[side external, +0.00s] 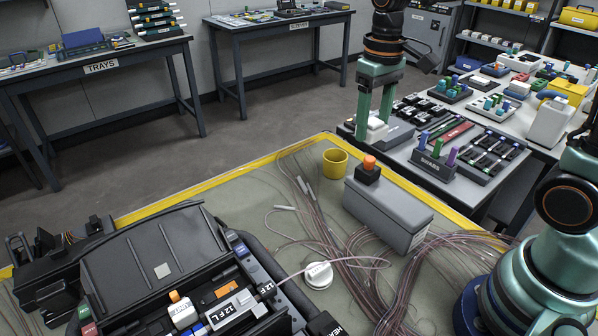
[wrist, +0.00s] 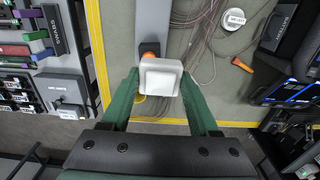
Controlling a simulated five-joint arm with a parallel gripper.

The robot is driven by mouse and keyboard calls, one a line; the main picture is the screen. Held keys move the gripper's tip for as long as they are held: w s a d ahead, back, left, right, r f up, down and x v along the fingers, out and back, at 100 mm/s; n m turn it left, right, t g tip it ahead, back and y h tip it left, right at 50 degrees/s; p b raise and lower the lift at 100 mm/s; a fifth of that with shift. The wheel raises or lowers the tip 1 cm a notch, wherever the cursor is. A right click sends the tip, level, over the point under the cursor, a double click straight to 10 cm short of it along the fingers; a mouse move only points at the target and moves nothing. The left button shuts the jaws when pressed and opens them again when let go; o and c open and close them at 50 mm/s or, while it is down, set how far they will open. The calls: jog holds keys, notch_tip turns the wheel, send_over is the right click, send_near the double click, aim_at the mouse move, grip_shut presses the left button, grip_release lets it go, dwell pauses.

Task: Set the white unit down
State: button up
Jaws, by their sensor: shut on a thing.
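My gripper (side external: 375,118) is shut on the white unit (side external: 376,128), a small pale block held between its two green fingers. In the wrist view the white unit (wrist: 161,77) sits between the fingertips of my gripper (wrist: 161,84). It is seen over the near end of a long grey box (wrist: 152,18) and partly covers the orange-topped knob (wrist: 149,49) there. In the side view the unit is up beyond the grey box (side external: 393,217), in line with the edge of the side table. Its exact height is hard to tell.
A yellow cup (side external: 335,162) stands beside the grey box. Thin cables (side external: 350,245) and a white round piece (side external: 319,275) lie on the yellow-edged mat. The black splicer (side external: 150,260) is at the left. The side table (side external: 410,150) holds trays and a SWABS rack (side external: 437,164).

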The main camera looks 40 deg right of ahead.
jog(key=s+f, duration=0.2)
jog(key=f, duration=0.1)
jog(key=shift+s, duration=0.3)
jog(key=r, duration=0.2)
send_over(286, 272)
notch_tip(286, 272, down, 20)
dwell(0.5)
jog(key=shift+f, duration=0.15)
jog(key=o, duration=1.3)
jog(key=shift+o, duration=0.2)
